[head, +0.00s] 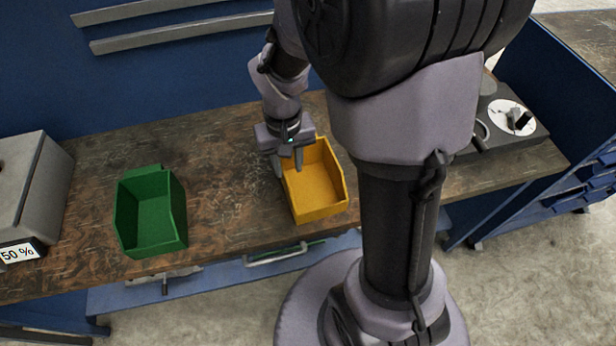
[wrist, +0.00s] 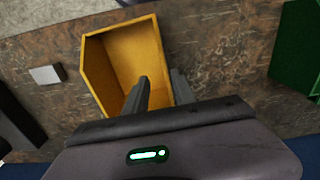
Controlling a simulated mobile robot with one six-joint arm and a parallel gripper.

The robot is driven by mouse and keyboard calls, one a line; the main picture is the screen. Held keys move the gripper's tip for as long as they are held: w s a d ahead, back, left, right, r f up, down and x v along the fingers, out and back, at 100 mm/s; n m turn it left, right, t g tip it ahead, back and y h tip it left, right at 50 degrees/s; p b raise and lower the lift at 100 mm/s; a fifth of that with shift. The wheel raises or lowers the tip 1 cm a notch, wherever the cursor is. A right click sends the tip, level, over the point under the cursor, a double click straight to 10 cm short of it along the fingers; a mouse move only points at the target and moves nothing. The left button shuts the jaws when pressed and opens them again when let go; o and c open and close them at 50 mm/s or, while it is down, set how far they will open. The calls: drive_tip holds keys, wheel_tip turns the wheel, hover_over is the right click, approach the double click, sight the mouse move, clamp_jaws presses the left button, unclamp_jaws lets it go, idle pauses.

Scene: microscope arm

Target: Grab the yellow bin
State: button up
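The yellow bin (head: 318,185) sits on the brown workbench, right of its middle, and looks empty. My gripper (head: 287,168) is at the bin's left wall, near its back corner, pointing down. In the wrist view the yellow bin (wrist: 126,62) lies ahead of the fingers. The gripper (wrist: 160,90) shows two dark fingers with a gap between them. One finger overlaps the bin's inside and the other is outside the wall, so the wall's edge runs between them. I cannot tell whether either finger touches the wall.
A green bin (head: 150,212) stands left on the workbench (head: 225,190), with bare bench between the bins. A grey box (head: 30,190) is at the far left. Dark equipment with a white disc (head: 511,118) is at the right. A small grey block (wrist: 45,75) shows in the wrist view.

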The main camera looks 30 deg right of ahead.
sight(285, 180)
drive_tip(key=f+b, duration=0.1)
drive_tip(key=f, duration=0.1)
drive_tip(key=f+b, duration=0.1)
drive_tip(key=a+f+b, duration=0.1)
drive_tip(key=f, duration=0.1)
drive_tip(key=shift+f, duration=0.3)
drive_tip(key=shift+w+f, duration=0.15)
drive_tip(key=shift+f, duration=0.1)
drive_tip(key=shift+r, duration=0.2)
drive_tip(key=shift+c, duration=0.4)
clamp_jaws()
